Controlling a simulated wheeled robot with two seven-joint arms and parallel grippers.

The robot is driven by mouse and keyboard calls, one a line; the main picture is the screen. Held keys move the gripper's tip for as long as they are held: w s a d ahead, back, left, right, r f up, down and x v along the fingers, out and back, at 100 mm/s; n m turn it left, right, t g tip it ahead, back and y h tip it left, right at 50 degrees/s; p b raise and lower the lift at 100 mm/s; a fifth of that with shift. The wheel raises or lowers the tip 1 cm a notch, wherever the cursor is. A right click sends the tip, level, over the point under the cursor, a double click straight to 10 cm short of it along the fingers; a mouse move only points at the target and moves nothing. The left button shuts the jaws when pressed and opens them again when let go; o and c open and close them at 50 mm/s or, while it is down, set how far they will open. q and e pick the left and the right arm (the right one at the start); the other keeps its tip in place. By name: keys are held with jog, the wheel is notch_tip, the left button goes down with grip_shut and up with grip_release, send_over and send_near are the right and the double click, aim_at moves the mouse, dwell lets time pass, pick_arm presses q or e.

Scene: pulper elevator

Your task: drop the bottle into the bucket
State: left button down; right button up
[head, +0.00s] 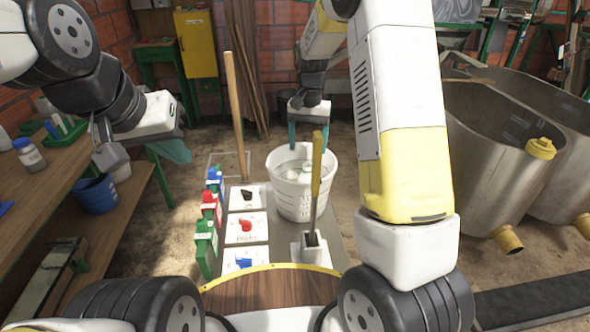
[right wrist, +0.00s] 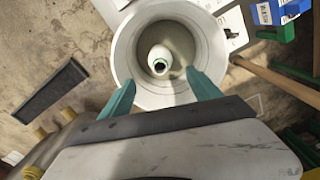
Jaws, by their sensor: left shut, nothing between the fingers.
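A white bucket (head: 298,204) stands on the grey platform in the middle of the head view. A pale bottle (right wrist: 160,58) shows inside the bucket's mouth in the right wrist view, its round neck facing the camera. In the head view, pale shapes show inside the bucket, but its lower part is hidden. My right gripper (head: 308,138) is open above the bucket's far side. Its teal fingers stand apart, with nothing between them, in the right wrist view (right wrist: 160,90). My left gripper (head: 174,152) is shut and empty beside the wooden bench.
A wooden bench (head: 110,200) at left holds a small blue-capped bottle (head: 28,155). A blue bucket (head: 95,194) stands under it. A wooden handle (head: 235,110) and a yellow-handled lever (head: 316,180) rise near the white bucket. Large metal tanks (head: 500,130) stand at right.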

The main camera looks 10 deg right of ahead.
notch_tip(320, 180, up, 8)
dwell(0.7)
jog(key=shift+f, duration=0.1)
